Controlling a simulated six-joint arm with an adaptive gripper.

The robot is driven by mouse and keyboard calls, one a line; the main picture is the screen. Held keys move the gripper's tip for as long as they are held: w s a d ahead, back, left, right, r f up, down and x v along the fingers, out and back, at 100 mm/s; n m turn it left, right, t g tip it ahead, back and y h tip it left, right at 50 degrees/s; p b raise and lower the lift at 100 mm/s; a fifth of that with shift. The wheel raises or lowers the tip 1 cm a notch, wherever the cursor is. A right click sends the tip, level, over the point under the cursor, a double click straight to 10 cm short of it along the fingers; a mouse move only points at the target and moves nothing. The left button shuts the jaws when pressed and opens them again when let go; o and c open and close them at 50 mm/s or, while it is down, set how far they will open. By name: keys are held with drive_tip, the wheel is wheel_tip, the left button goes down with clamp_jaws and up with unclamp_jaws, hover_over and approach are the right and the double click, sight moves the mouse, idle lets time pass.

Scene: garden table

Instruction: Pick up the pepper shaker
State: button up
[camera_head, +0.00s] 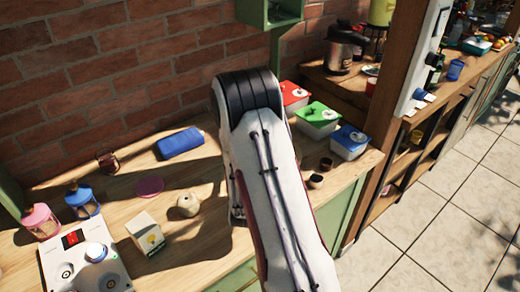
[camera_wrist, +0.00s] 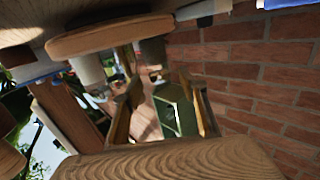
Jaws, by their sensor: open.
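I cannot make out a pepper shaker for certain in either view. In the head view, two small dark brown pots, a nearer one (camera_head: 315,181) and a farther one (camera_head: 326,164), stand on the wooden table (camera_head: 205,262) just right of my arm. A small pale round pot (camera_head: 188,205) stands left of the arm. My arm comes down over the middle of the table and hides my gripper in the head view. In the wrist view I cannot pick out the fingers among close wooden parts. Nothing is seen held.
Lidded boxes in red (camera_head: 290,96), green (camera_head: 317,117) and blue (camera_head: 349,142) line the right side. A blue case (camera_head: 180,142), a pink disc (camera_head: 150,187), lanterns and a carton (camera_head: 145,233) are on the left. A brick wall (camera_head: 60,90) closes the back.

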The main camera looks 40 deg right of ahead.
drive_tip(key=shift+x, duration=1.5)
clamp_jaws()
